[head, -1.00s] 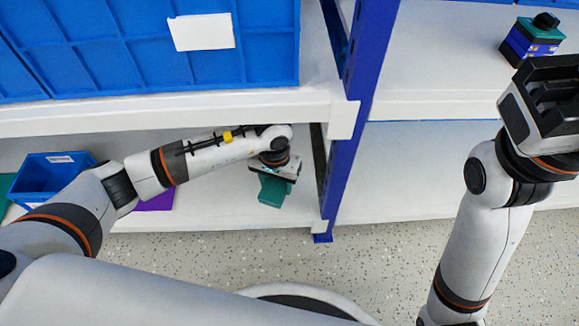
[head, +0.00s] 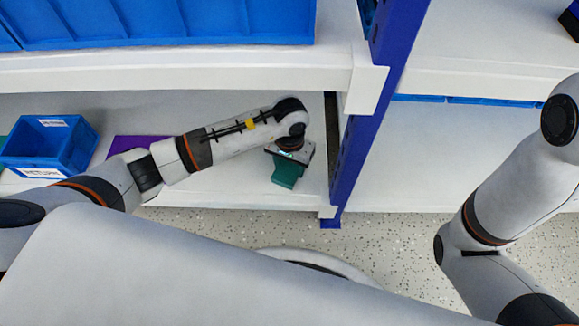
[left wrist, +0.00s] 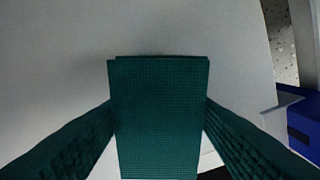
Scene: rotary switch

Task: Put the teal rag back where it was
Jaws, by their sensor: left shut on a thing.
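The teal rag (head: 287,175) is a folded block just below my left gripper (head: 290,158), over the white lower shelf near the blue upright. In the left wrist view the teal rag (left wrist: 158,115) fills the space between the two fingers, which press on its sides. Its far end is over the pale shelf surface; whether it touches the shelf I cannot tell. My right arm is at the right of the head view, but its gripper is out of frame.
A blue bin (head: 50,145) labelled RETURN stands at the left of the lower shelf (head: 225,197). A purple flat piece (head: 125,145) lies beside it, partly behind my left arm. A blue upright (head: 365,150) stands right of my left gripper. An upper shelf edge (head: 190,70) hangs above.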

